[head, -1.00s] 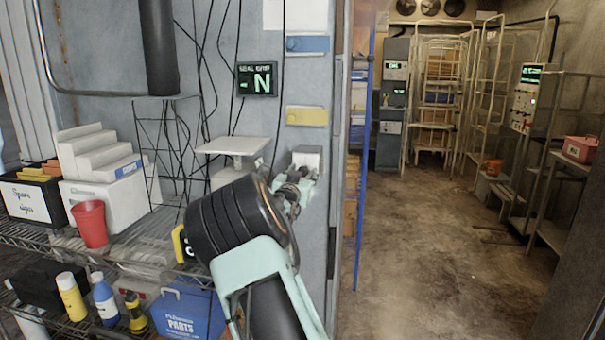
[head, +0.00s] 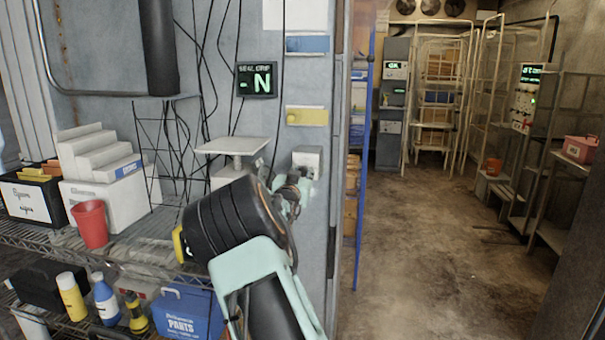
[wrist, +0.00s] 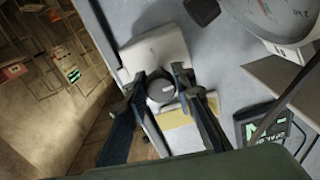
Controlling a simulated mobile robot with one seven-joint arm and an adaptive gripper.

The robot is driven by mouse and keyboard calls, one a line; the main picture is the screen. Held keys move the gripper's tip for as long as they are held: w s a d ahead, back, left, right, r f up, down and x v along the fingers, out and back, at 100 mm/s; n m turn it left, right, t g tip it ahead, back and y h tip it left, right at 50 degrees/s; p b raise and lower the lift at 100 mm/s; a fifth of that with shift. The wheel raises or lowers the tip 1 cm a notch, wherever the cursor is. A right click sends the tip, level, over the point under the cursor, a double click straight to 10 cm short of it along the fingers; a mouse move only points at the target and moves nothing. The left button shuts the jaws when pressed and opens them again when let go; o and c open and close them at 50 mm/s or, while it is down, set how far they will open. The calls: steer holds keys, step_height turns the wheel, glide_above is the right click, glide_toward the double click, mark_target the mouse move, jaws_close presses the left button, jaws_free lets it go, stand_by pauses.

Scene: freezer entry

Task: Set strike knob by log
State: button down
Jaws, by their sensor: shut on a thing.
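A round grey knob (wrist: 160,92) sits on a pale housing (wrist: 154,50) fixed to the wall. My gripper (wrist: 163,82) has a dark finger on each side of the knob and is shut on it. In the head view the housing (head: 308,158) is on the grey wall left of the doorway. My gripper (head: 293,190) is just below and left of it, and my wrist hides most of the knob there. A dark display (head: 257,80) with green characters, including a large N, hangs up and left. Which item is the log I cannot tell.
Blue (head: 307,44) and yellow (head: 306,116) cards are on the wall above the housing. A white stand (head: 232,146) is close to the left of my arm. A wire shelf (head: 150,250) with a red cup (head: 90,222) is at left. The doorway floor (head: 440,230) is clear.

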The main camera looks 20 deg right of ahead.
steer(key=n+p, duration=0.1)
steer(key=n, duration=0.3)
steer(key=shift+n, duration=0.4)
steer(key=n+p, duration=0.1)
steer(key=n, duration=0.3)
steer(key=shift+n, duration=0.3)
steer(key=n+b, duration=0.1)
steer(key=n, duration=0.3)
steer(key=shift+d+n+b, duration=0.1)
steer(key=shift+n+b, duration=0.6)
steer(key=shift+n, duration=1.2)
steer(key=c, duration=1.6)
jaws_free()
steer(key=shift+s, duration=0.1)
steer(key=shift+r, duration=0.1)
